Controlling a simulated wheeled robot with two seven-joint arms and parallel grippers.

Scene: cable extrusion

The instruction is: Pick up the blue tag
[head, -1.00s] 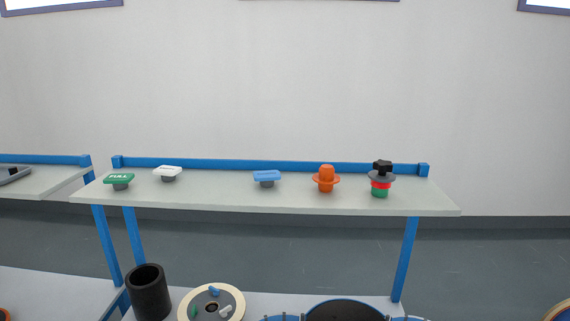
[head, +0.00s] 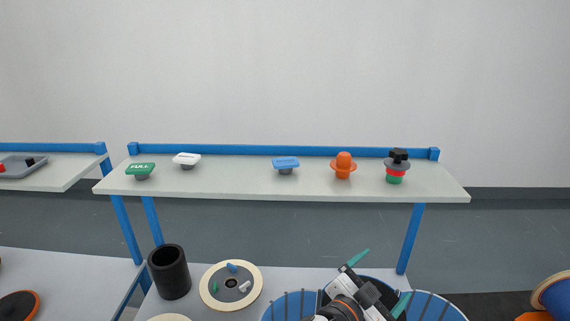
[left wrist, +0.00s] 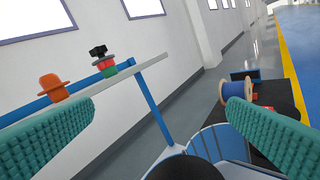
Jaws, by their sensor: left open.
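The blue tag (head: 286,163) sits on a small dark base on the upper shelf, between the white tag (head: 187,159) and the orange knob-shaped piece (head: 343,165). My left gripper (head: 384,280) is below and in front of the shelf, right of the blue tag and well apart from it. Its teal fingers are spread and empty, and they show large in the left wrist view (left wrist: 160,120). The blue tag does not show in the left wrist view. My right gripper is not in view.
The shelf (head: 230,188) also holds a green FULL tag (head: 140,170) and a stacked black, red and green piece (head: 397,166). Below stand a black cylinder (head: 169,272) and a cream-rimmed disc (head: 254,292). A spool (head: 556,296) is at the right edge.

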